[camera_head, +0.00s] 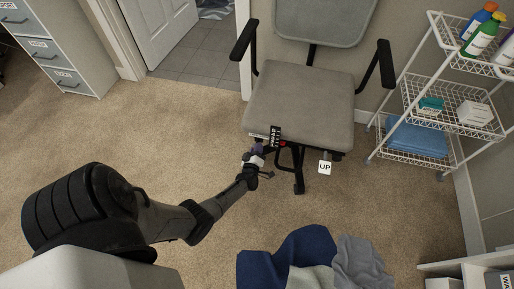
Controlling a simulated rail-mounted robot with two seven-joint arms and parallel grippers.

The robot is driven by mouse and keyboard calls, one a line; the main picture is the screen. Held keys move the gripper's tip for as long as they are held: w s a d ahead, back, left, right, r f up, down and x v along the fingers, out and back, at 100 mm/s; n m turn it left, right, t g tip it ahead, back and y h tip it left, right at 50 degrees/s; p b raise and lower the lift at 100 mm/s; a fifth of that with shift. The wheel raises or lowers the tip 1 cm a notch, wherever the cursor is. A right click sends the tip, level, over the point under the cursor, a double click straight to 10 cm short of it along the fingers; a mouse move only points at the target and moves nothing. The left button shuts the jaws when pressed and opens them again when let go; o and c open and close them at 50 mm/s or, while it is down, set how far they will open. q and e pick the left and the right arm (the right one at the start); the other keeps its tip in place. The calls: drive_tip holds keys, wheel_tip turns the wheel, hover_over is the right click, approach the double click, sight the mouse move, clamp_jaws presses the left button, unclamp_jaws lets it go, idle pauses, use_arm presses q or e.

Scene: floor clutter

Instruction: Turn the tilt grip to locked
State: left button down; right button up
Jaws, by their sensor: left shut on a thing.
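A grey office chair (299,95) with black armrests stands at the back wall. My left arm reaches in from the left, and my left gripper (261,152) is under the front left edge of the seat. It is shut on the tilt grip (257,147), a small purple-looking part mostly hidden by the fingers. A dark label with light lettering and red marks (276,136) hangs just right of the gripper; its text is too small to read. A white tag reading UP (325,168) hangs under the seat's right side. My right gripper is not in view.
A pile of blue and grey cloth (290,262) lies on the carpet in front of the chair. A white wire cart (408,84) with bottles and boxes stands right. A filing cabinet (65,50) stands far left, near an open door. The carpet left of the chair is clear.

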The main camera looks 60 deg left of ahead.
use_arm(q)
drive_tip(key=shift+m, duration=0.5)
drive_tip(key=c, duration=1.1)
unclamp_jaws()
drive_tip(key=shift+s, duration=0.1)
drive_tip(key=shift+s+d+p, duration=0.2)
drive_tip(key=shift+d+p, duration=0.05)
drive_tip(key=shift+p, duration=0.1)
drive_tip(key=p+v, duration=0.4)
drive_tip(key=v, duration=0.9)
